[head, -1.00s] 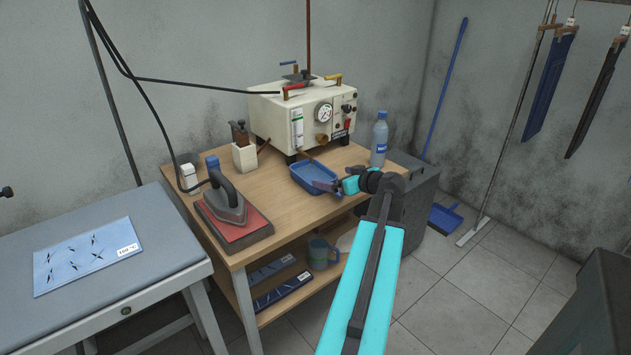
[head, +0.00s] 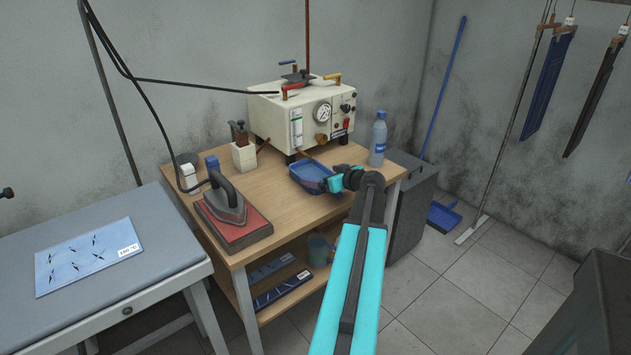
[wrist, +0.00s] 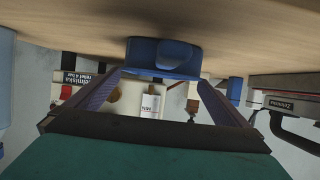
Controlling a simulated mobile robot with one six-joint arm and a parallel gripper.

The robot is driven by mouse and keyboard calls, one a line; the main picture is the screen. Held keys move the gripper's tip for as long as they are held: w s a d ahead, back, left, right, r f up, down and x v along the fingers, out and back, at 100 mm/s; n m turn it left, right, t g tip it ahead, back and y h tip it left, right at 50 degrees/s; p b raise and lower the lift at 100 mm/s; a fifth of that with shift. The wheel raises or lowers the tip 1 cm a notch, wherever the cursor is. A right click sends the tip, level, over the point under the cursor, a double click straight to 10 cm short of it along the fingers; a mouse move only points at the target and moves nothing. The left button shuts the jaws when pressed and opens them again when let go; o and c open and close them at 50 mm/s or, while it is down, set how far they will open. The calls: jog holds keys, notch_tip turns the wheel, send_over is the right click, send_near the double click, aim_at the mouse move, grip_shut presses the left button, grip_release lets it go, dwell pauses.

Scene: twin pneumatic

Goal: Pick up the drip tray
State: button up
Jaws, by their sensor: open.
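The drip tray is a shallow blue tray (head: 309,174) on the wooden table top, in front of the white machine. In the wrist view, which is upside down, the tray (wrist: 163,54) shows at upper middle. My gripper (head: 326,186) is at the tray's right front side, close to it. In the wrist view my gripper's two dark fingers (wrist: 160,77) are spread apart, with the tray lying ahead between their tips. Nothing is held. I cannot tell whether a finger touches the tray.
The white machine (head: 300,115) stands behind the tray and a water bottle (head: 378,139) to its right. An iron (head: 226,206) on a red pad and a white holder (head: 244,157) are to the left. The table top between iron and tray is clear.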

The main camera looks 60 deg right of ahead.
aim_at(316, 174)
jog(key=shift+p+x, duration=0.7)
jog(key=shift+x, duration=1.85)
jog(key=shift+a+f, duration=0.1)
jog(key=shift+c, duration=0.4)
jog(key=c, duration=1.3)
jog(key=shift+o, duration=0.2)
jog(key=shift+r+b, duration=0.25)
jog(key=shift+b, duration=0.3)
